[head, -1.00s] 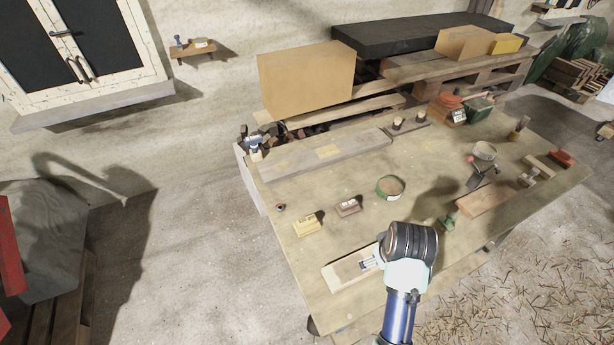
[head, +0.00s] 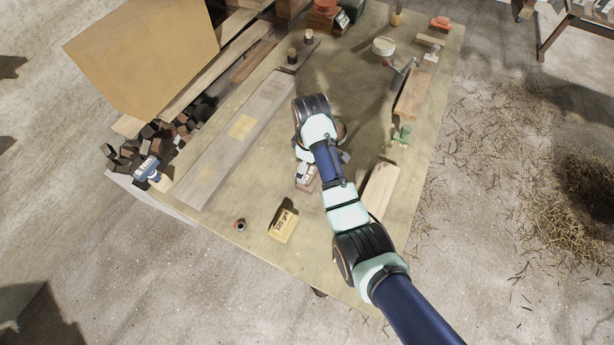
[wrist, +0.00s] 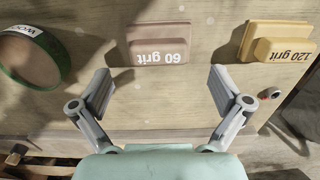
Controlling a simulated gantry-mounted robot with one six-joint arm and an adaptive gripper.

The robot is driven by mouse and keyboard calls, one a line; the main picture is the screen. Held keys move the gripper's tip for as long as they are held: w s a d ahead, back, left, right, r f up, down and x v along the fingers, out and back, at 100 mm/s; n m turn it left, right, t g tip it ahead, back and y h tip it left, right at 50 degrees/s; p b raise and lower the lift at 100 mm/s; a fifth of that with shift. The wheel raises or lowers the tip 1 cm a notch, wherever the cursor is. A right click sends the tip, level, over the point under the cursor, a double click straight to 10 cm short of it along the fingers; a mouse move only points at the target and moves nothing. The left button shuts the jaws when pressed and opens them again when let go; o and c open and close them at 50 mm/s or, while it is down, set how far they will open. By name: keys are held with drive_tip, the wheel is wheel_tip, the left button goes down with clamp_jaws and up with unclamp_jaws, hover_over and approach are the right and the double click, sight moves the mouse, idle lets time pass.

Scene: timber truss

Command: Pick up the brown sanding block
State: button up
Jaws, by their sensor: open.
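The brown sanding block (wrist: 160,46), marked "60 grit", lies on the workbench in the upper middle of the wrist view. My gripper (wrist: 160,90) is open, its fingers spread wider than the block. The block lies ahead of the gap between the fingertips, and nothing is held. In the head view my gripper (head: 303,172) is over the block, which is mostly hidden by the gripper and arm. A yellow sanding block (wrist: 277,42), marked "120 grit", lies to the right in the wrist view; it also shows in the head view (head: 283,226).
A green-rimmed roll (wrist: 32,55) lies left of the brown block in the wrist view. A small dark ring (head: 240,225) lies near the bench edge. A long grey board (head: 225,150) and a pale board (head: 380,190) flank the work area on the bench (head: 345,75).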

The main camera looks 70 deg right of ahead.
wheel_tip(320, 180, down, 5)
drive_tip(key=shift+f, duration=0.1)
drive_tip(key=c, duration=1.2)
wheel_tip(320, 180, up, 10)
drive_tip(key=shift+w+d+f+p, duration=0.1)
drive_tip(key=shift+f+p, duration=0.05)
drive_tip(key=shift+p, duration=0.25)
wheel_tip(320, 180, up, 11)
drive_tip(key=p, duration=1.1)
hover_over(310, 174)
drive_tip(key=shift+w+f, duration=0.1)
drive_tip(key=shift+f, duration=0.1)
drive_tip(key=o, duration=0.5)
drive_tip(key=shift+c, duration=1.6)
